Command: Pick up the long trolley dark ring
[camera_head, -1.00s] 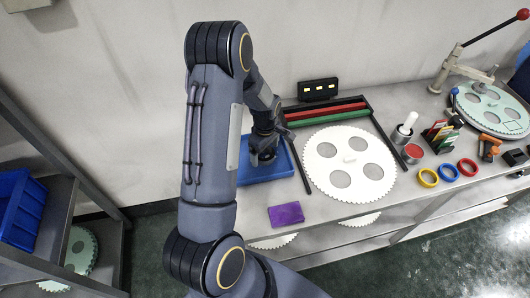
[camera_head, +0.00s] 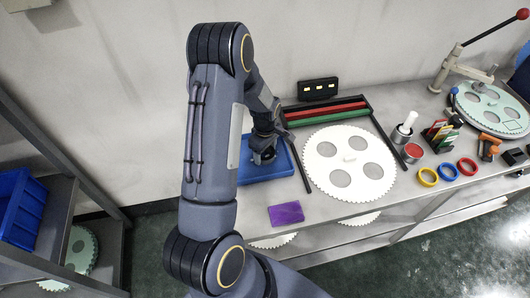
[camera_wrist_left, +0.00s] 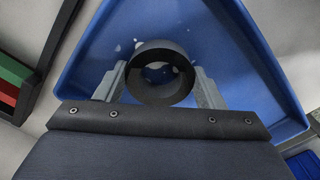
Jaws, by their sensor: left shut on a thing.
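The dark ring (camera_wrist_left: 160,97) is a thick, black, short tube in the left wrist view. It is between the two grey fingers of my left gripper (camera_wrist_left: 158,80), which is shut on it. The ring is over the blue tray (camera_wrist_left: 232,32), whose floor shows through its hole. In the head view my left gripper (camera_head: 263,150) is over the blue tray (camera_head: 268,179) on the bench, partly hidden by its own wrist. Whether the ring is clear of the tray floor is hard to tell. My right gripper is not in view.
A white toothed disc (camera_head: 348,192) with round holes lies right of the tray, with a black bar (camera_head: 299,166) between them. A purple block (camera_head: 286,214) lies at the bench's front edge. Red and green strips (camera_head: 327,117) lie behind. Coloured rings (camera_head: 427,177) are farther right.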

